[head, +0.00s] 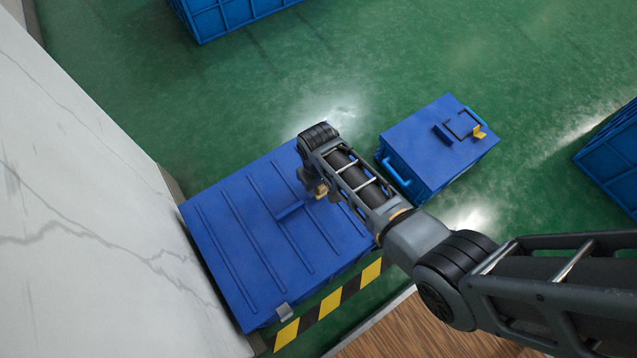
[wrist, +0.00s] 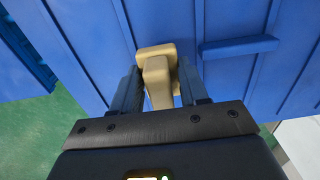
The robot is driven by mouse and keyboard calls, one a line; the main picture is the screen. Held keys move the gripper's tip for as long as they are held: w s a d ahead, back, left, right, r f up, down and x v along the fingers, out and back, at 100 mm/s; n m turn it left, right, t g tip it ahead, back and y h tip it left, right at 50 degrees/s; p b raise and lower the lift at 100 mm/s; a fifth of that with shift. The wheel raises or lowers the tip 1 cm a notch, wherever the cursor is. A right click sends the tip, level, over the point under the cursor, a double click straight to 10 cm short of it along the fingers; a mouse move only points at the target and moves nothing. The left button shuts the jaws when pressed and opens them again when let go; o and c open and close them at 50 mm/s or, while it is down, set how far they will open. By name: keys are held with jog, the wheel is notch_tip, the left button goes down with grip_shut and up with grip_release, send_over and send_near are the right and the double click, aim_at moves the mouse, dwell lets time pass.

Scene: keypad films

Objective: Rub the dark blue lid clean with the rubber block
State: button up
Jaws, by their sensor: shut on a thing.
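The dark blue lid (head: 240,252) tops a large blue box in the head view, with raised ribs and a bar handle (head: 290,211). It also fills much of the wrist view (wrist: 228,75). My gripper (wrist: 158,82) is shut on the tan rubber block (wrist: 156,52), which sticks out past the fingertips over the lid, left of the bar handle in the wrist view. In the head view the block (head: 320,190) shows only in small part beneath my arm. I cannot tell whether it touches the lid. No distinct dirt mark is clear on the visible lid.
A smaller blue box (head: 437,145) with a dark handle and a yellow latch stands to the right on the green floor. A white marble wall (head: 80,200) borders the lid's left side. More blue crates (head: 225,15) stand at the back and right.

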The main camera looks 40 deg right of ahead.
jog(key=shift+r+p, duration=2.5)
jog(key=shift+r, duration=0.4)
